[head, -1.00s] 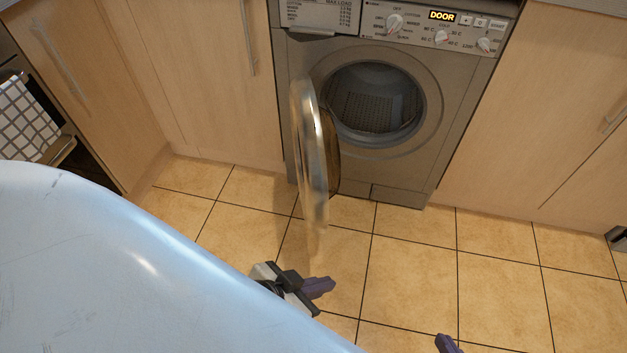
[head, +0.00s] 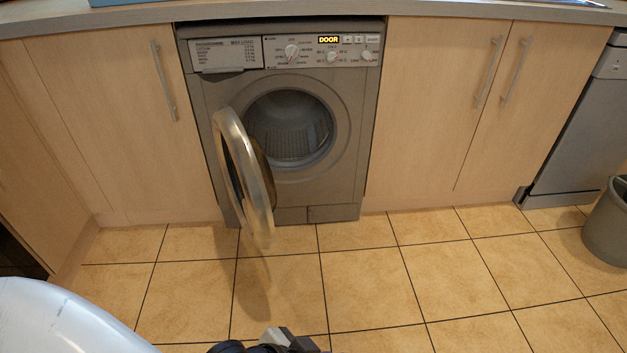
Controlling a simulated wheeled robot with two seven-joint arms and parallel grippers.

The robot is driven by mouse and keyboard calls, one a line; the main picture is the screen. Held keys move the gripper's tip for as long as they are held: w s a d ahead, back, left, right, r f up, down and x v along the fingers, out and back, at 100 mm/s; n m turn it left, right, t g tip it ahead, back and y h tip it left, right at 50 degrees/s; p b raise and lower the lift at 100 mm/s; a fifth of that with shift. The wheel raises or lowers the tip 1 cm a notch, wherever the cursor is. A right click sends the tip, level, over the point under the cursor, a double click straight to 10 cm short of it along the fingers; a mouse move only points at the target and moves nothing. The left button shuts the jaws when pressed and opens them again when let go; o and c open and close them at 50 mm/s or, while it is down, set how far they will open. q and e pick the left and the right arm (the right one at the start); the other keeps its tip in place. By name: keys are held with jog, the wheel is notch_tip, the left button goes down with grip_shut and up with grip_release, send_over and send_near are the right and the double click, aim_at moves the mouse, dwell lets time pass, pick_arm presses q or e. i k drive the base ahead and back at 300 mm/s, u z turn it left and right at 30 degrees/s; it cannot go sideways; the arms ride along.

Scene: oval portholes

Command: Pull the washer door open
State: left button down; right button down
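The grey washer (head: 350,150) stands under the counter. Its round door (head: 243,180) is swung wide open to the left, seen nearly edge-on, and the dark drum opening (head: 290,125) is uncovered. No other gripper shows.
Wooden cupboards (head: 440,120) flank the washer. A grey bin (head: 608,225) stands at the far right beside a grey appliance (head: 580,135). The tiled floor (head: 420,275) before the washer is clear.

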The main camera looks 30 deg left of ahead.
aim_at(246, 169)
jog(key=z, duration=1.1)
jog(key=i, duration=1.35)
jog(key=u, duration=2.45)
